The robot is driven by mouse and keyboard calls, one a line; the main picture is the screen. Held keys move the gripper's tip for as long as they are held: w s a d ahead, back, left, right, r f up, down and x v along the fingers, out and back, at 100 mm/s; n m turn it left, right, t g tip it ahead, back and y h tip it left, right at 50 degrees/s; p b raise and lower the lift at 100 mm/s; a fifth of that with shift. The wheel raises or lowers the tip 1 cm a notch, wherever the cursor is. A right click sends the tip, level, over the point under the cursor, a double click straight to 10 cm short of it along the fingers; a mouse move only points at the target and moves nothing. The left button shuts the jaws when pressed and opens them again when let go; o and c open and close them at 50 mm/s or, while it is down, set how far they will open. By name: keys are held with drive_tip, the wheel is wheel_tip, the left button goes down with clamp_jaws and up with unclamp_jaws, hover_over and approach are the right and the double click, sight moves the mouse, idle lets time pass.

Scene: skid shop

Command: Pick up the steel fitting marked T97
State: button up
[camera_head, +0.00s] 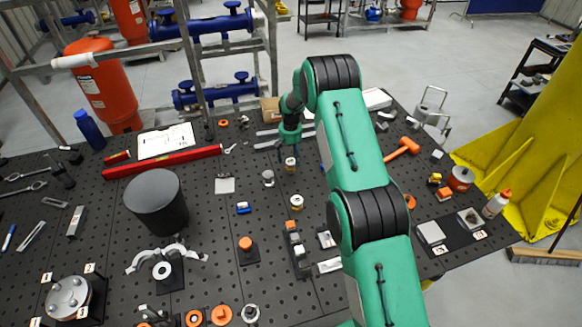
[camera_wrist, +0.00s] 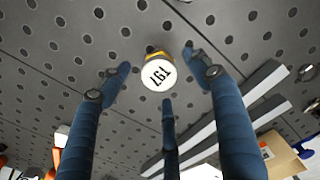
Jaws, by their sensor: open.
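In the wrist view a small fitting (camera_wrist: 157,74) with a round white top and a yellow band stands on the dark perforated table. The black mark on its top is turned in the picture and looks like T97. My gripper (camera_wrist: 158,62) is open, with its blue fingers spread around the fitting and apart from it. In the head view my gripper (camera_head: 288,147) is beyond the green arm, just above a small white-topped fitting (camera_head: 291,164). That view is too small to read its mark.
A similar yellow-banded fitting (camera_head: 296,202) and a grey fitting (camera_head: 268,178) stand nearby. Pale metal bars (camera_wrist: 235,105) lie right of the fitting in the wrist view, by a cardboard box (camera_wrist: 282,153). A black cylinder (camera_head: 157,203) stands at the left.

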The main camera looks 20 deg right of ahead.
sight(291, 161)
drive_tip(key=shift+d+f+p, duration=0.1)
drive_tip(key=shift+f+p, duration=0.55)
drive_tip(key=shift+f, duration=1.9)
drive_tip(key=c, duration=1.4)
drive_tip(key=shift+r, duration=0.15)
drive_tip(key=shift+r+b, duration=0.8)
drive_tip(key=shift+r, duration=4.1)
